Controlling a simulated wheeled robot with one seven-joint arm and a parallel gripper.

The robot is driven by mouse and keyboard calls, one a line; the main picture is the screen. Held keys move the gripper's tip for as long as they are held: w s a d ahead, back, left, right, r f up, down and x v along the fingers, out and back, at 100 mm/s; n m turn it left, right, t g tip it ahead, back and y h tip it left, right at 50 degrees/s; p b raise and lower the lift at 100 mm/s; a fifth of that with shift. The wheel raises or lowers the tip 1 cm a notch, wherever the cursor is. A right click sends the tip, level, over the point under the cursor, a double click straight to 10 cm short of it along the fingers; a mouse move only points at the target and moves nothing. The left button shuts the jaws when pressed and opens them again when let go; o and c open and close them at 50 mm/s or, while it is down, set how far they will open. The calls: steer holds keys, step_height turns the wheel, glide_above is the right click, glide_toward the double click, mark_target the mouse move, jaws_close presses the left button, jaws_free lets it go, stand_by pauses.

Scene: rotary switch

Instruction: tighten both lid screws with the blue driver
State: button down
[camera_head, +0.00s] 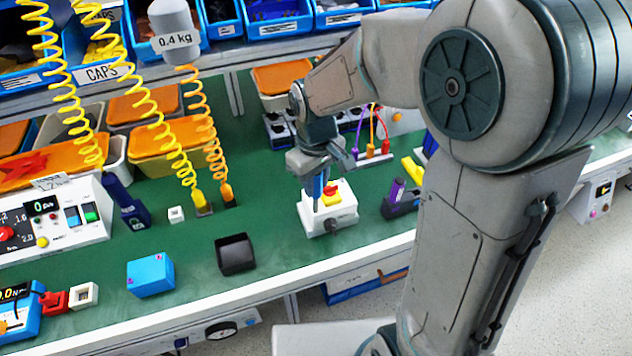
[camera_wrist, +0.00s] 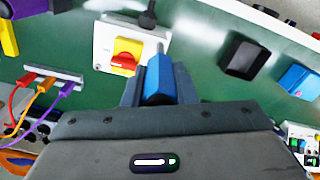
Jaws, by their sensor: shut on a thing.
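The blue driver (camera_head: 317,187) is upright in my gripper (camera_head: 319,172), its shaft pointing down at the left part of the white switch box (camera_head: 343,212). The box has a red rotary knob on a yellow plate (camera_head: 331,190). In the wrist view the blue handle (camera_wrist: 159,78) sits between the two fingers of my gripper (camera_wrist: 158,88), and the box (camera_wrist: 105,42) with its red knob (camera_wrist: 127,50) lies just beyond. The driver's tip and the lid screws are hidden or too small to tell, so I cannot tell whether the tip touches a screw.
A black holder (camera_head: 397,210) with a purple and a yellow handle stands right of the box. An empty black bin (camera_head: 236,254) and a blue box (camera_head: 151,275) stand left. A socket strip with coloured leads (camera_head: 374,158) lies behind. Coiled-cord tools hang left.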

steer(key=shift+m, duration=0.3)
steer(key=m+b, duration=0.1)
steer(key=m, duration=0.3)
steer(key=shift+f, duration=0.1)
steer(key=m, duration=0.3)
steer(key=shift+m, duration=0.3)
stand_by(0.8)
steer(key=shift+m+b, duration=0.5)
steer(key=shift+m, duration=0.7)
steer(key=m, duration=0.5)
steer(key=shift+m, duration=0.3)
